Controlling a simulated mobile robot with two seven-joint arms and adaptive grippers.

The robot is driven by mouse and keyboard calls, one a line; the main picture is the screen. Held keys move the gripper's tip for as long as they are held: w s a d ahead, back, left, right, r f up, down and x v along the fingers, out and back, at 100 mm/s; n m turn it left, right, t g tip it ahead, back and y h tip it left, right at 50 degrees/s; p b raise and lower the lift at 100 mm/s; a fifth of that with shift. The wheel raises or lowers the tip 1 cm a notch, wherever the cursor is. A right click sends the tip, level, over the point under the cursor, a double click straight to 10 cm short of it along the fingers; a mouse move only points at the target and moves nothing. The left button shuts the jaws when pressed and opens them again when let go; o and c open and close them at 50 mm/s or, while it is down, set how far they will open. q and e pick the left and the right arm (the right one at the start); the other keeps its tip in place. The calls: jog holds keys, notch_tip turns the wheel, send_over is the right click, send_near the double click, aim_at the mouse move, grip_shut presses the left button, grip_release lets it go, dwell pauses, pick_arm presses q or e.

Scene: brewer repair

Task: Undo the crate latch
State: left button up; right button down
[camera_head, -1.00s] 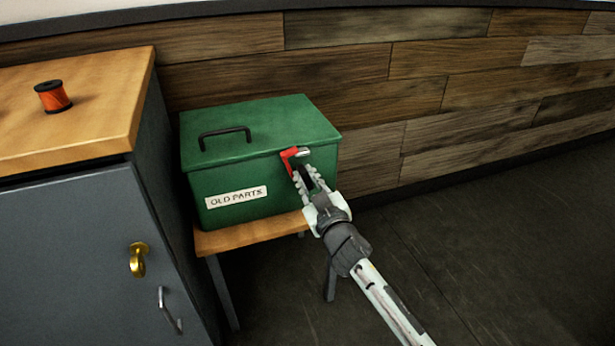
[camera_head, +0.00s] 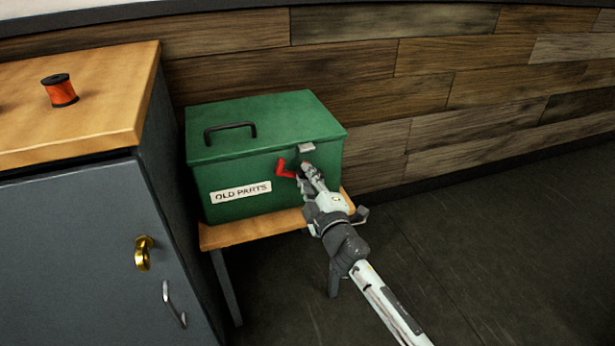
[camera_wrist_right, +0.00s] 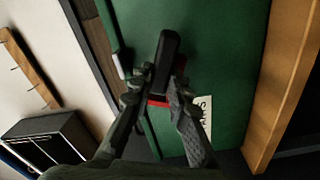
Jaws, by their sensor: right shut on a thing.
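The green crate (camera_head: 230,180) has its lid down and an "OLD PARTS" label on its front. The red crate latch (camera_head: 286,169) is on the crate's front near the right corner, below and apart from a small grey catch (camera_head: 306,148) at the lid edge. My right gripper (camera_head: 305,173) is at the latch, shut on it. In the right wrist view, a dark bar (camera_wrist_right: 167,62) and a red part of the latch (camera_wrist_right: 158,101) show between the fingers (camera_wrist_right: 160,90). The gripper hides part of the latch. My left gripper is out of view.
The crate stands on a small wooden stool (camera_head: 250,230) against a plank wall. A grey cabinet (camera_head: 80,240) with a wooden top is close on the left, with an orange spool (camera_head: 60,92) on it. The floor (camera_head: 500,250) to the right is clear.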

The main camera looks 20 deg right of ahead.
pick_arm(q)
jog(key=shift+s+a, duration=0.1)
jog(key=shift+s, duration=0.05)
pick_arm(e)
jog(key=shift+f+n, duration=0.15)
jog(key=shift+n, duration=0.35)
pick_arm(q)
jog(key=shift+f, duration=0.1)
pick_arm(e)
jog(key=c, duration=1.4)
grip_release()
jog(key=shift+c, duration=0.2)
jog(key=s, duration=1.2)
jog(key=shift+d, duration=0.2)
